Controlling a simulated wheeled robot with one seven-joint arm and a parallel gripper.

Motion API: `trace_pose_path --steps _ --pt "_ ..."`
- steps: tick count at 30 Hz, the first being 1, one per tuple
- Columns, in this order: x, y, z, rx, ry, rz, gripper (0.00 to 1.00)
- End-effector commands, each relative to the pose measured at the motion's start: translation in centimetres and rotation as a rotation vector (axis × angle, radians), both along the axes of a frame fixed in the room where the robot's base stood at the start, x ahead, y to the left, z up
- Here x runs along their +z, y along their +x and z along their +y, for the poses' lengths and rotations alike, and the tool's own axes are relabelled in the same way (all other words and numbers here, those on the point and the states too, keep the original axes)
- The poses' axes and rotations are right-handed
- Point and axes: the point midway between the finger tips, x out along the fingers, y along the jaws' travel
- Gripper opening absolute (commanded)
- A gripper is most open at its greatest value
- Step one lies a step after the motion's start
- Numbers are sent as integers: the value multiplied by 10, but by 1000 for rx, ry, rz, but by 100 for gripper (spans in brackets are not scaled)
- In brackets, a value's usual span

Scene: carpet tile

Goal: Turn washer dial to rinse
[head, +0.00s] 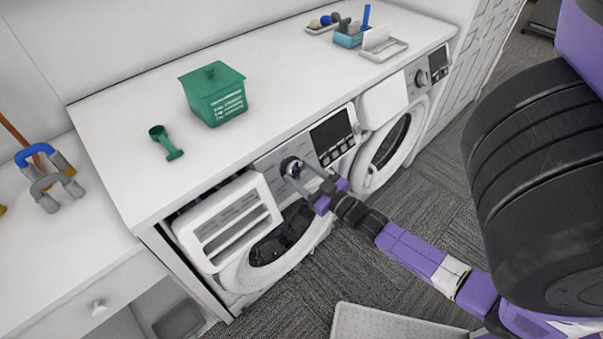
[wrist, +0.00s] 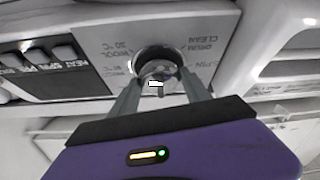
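The left washer has a round metallic dial (head: 290,167) on its grey control panel, left of a dark display. The dial also shows in the wrist view (wrist: 158,70), upside-down lettering around it, including CLEAN, DRUM, SPIN and WOOL. No lettering reading rinse can be made out, and the dial's setting is unclear. My gripper (head: 293,172) is at the dial. Its two grey fingers stand apart, one on each side of the knob, in the wrist view (wrist: 160,84). Whether the fingertips press on the knob or only flank it cannot be told.
An open white detergent drawer (head: 228,222) juts out left of the dial. A second washer (head: 395,140) stands to the right. On the white counter (head: 270,95) are a green lidded box (head: 214,97), a green scoop (head: 165,143) and a blue caddy (head: 350,38). A grey bin (head: 390,325) stands on the carpet.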

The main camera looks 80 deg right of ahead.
Motion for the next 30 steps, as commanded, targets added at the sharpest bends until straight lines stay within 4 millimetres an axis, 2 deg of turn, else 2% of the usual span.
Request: trace_pose_path --steps 1,2,3,14,30 --pt "0 0 0 1 0 0 22" --pt "0 0 0 1 0 0 16" --pt "0 0 0 1 0 0 15" --pt "-1 0 0 41 -65 40 15" --pt "1 -1 -3 238 -391 241 15"
